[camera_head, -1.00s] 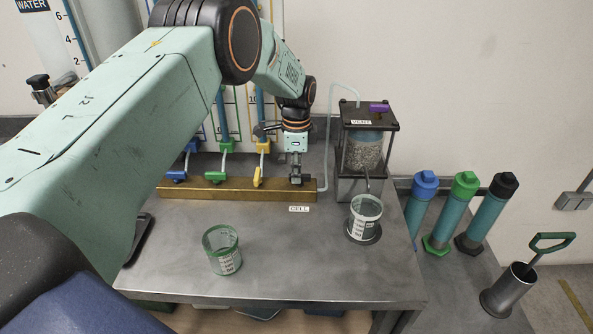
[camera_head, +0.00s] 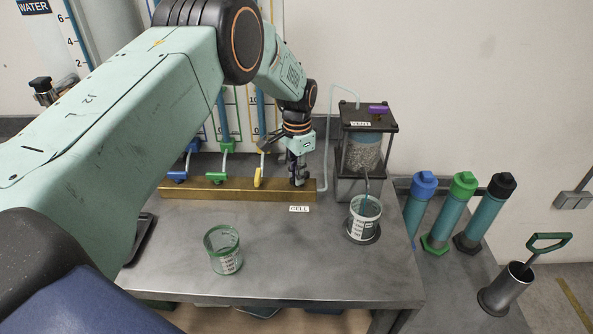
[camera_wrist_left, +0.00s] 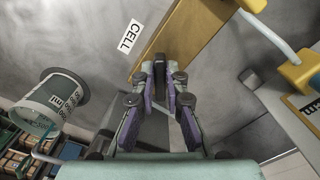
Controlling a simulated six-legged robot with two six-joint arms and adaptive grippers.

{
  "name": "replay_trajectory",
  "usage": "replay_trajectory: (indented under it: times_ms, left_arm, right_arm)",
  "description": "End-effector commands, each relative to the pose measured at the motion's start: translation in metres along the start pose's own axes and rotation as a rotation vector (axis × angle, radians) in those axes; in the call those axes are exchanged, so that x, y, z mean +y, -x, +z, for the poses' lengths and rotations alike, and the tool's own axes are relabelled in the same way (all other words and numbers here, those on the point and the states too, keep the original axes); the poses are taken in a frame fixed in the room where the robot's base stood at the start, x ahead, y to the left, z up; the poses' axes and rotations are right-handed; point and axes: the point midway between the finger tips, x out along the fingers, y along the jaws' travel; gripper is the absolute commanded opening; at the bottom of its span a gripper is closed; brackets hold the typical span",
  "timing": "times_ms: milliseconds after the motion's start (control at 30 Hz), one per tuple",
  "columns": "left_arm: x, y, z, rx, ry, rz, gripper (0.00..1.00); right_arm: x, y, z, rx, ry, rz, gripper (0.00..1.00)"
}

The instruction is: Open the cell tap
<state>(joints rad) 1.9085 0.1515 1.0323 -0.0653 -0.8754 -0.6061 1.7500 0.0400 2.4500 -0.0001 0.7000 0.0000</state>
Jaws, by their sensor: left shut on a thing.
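My left gripper (camera_head: 299,174) is at the right end of the brass bar (camera_head: 215,190), just behind the CELL label (camera_head: 299,209). It is shut on the cell tap, whose handle is mostly hidden by the fingers. In the left wrist view the purple-padded fingers (camera_wrist_left: 160,85) close in beside the brass bar (camera_wrist_left: 205,35) and the CELL label (camera_wrist_left: 130,36). The gravel-filled cell (camera_head: 362,152) stands to the right in a dark frame. A blue-teal stream shows at its spout, above a white-labelled cup (camera_head: 363,222). My right gripper is not in view.
Blue (camera_head: 178,176), green (camera_head: 217,178) and yellow (camera_head: 259,178) taps line the bar to the left. An empty-looking beaker (camera_head: 223,250) stands at the front. Capped cylinders (camera_head: 465,205) and a metal can (camera_head: 507,287) stand at the right.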

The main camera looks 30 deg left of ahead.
Motion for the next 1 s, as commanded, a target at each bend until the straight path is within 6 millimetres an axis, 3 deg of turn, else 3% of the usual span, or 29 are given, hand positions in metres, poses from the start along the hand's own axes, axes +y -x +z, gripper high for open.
replay_trajectory:
  times_ms: [500,1000]
  left_arm:
    - [0.0019,0.0035,-0.0032,0.008,0.422,-0.004,0.00]
    - [0.0024,0.0040,-0.0044,0.011,0.576,-0.004,0.00]
  right_arm:
    - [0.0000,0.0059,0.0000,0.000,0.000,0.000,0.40]
    - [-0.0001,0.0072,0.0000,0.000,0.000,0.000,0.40]
